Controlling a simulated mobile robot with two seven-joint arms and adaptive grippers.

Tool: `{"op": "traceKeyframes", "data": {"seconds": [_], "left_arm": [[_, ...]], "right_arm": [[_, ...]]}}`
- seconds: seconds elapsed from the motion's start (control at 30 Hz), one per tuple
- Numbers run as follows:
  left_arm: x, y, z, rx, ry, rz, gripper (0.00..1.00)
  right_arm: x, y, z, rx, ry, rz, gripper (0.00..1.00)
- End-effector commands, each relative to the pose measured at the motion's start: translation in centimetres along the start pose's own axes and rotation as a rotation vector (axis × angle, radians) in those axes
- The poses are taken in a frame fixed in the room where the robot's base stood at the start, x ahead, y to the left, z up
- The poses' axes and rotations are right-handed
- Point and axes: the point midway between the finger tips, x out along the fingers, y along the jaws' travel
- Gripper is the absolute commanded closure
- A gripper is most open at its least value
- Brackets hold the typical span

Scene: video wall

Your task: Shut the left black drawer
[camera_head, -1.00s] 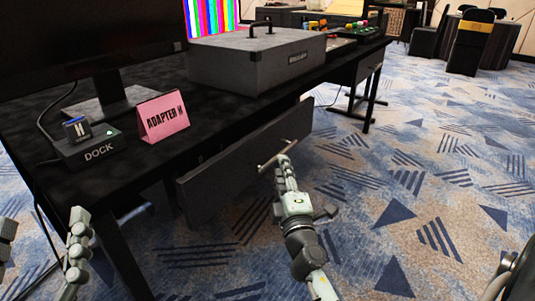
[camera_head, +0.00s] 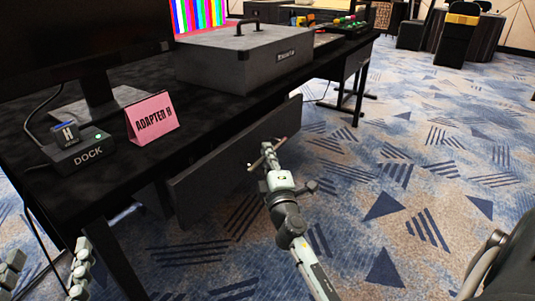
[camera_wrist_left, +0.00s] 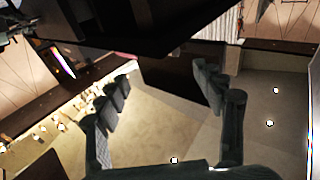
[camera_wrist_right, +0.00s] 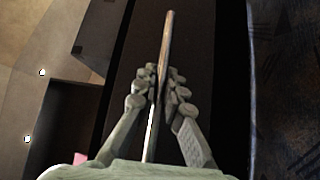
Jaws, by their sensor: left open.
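The black drawer (camera_head: 225,165) under the desk stands pulled out; its dark front is proud of the desk edge in the head view. A thin metal bar handle (camera_head: 277,147) crosses its front. My right gripper (camera_head: 268,157) is at this handle. In the right wrist view the bar (camera_wrist_right: 168,30) runs between the fingertips of the right gripper (camera_wrist_right: 164,82), which look closed on it. My left gripper (camera_head: 45,268) is at the lower left corner of the head view, away from the drawer. In the left wrist view the left gripper (camera_wrist_left: 160,95) is open, with nothing between its fingers.
The black desk (camera_head: 120,180) holds a dock (camera_head: 85,153), a pink sign (camera_head: 152,118), a monitor (camera_head: 85,45) and a grey case (camera_head: 240,58). A second drawer (camera_head: 357,60) is at the far end.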

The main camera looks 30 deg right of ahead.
Motion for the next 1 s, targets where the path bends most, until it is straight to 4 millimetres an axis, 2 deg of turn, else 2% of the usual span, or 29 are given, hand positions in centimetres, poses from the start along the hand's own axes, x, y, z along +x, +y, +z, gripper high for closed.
{"op": "traceKeyframes", "data": {"seconds": [0.43, 0.7, 1.0], "left_arm": [[0.0, 0.0, 0.0, 0.0, 0.006, 0.001, 0.32], [-0.5, 1.6, -4.1, -0.039, 0.208, 0.03, 0.32], [-0.6, 1.7, -4.7, -0.043, 0.23, 0.032, 0.32]], "right_arm": [[0.2, -0.2, -0.3, 0.001, 0.0, 0.0, 1.0], [2.9, -0.9, -2.9, 0.001, 0.001, 0.001, 1.0], [3.2, -0.8, -3.3, 0.001, 0.003, 0.001, 1.0]]}}
